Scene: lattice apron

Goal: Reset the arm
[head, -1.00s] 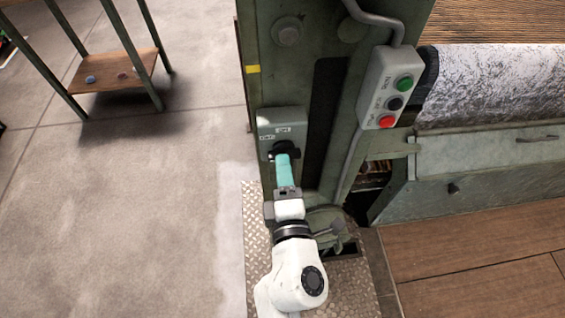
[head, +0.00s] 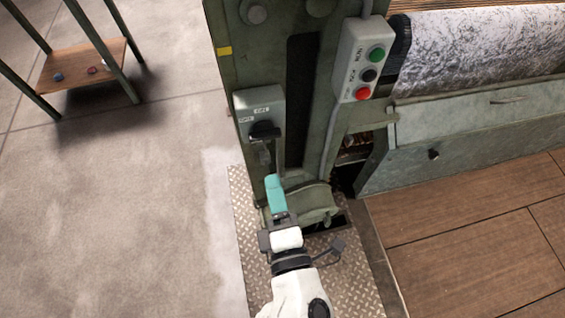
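My gripper (head: 273,184) is in the lower middle of the head view, at the end of my white arm. Its teal end points up the picture, towards a grey-green switch box (head: 244,103) on the machine's post. A black knob or lever (head: 264,131) sticks out from the box's lower part, with a thin grey piece below it. A gap shows between the teal end and the black knob. From this angle the teal end looks like one block, so I cannot tell whether the fingers are open or shut. I see nothing clearly held.
A control box (head: 360,65) with green, black and red buttons is on the post. The machine's large pale roll (head: 480,50) is at the upper right. Tread plate (head: 243,215) lies below, with wooden flooring (head: 470,230) right. A small shelf stand (head: 85,65) stands upper left; concrete between is clear.

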